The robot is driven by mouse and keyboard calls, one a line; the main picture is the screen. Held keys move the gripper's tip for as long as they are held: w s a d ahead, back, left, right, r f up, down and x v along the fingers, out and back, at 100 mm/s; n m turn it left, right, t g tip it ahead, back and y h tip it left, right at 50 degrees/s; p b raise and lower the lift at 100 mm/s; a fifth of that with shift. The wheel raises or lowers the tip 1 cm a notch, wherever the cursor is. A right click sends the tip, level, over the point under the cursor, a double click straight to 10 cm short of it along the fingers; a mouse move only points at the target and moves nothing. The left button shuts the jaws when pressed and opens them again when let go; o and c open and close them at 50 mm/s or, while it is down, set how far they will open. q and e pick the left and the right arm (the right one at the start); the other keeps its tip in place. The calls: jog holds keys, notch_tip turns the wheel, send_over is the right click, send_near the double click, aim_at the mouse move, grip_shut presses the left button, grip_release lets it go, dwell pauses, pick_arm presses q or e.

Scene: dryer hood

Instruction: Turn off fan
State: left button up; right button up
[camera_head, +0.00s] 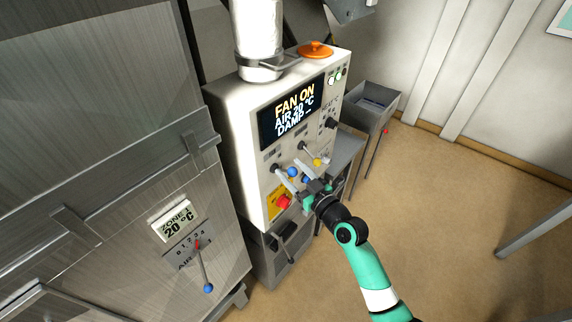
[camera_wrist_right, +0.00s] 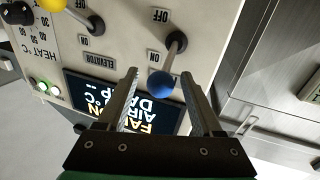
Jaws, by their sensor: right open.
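In the right wrist view this blue ball (camera_wrist_right: 161,85) lies between my fingertips as seen from the camera, with the lever on the "ON" label's side; "OFF" is at the other end. Contact cannot be told. My right gripper (camera_head: 306,189) is open in front of the panel's lower part; it also shows in the right wrist view (camera_wrist_right: 160,76). My left gripper is not in view.
A red button (camera_head: 283,202) sits below left. A zone cabinet with its own blue-ball lever (camera_head: 208,288) stands left. The floor (camera_head: 455,220) is open at right.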

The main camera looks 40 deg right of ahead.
jog(key=w, duration=0.3)
jog(key=shift+d, duration=0.2)
grip_shut()
dwell(1.3)
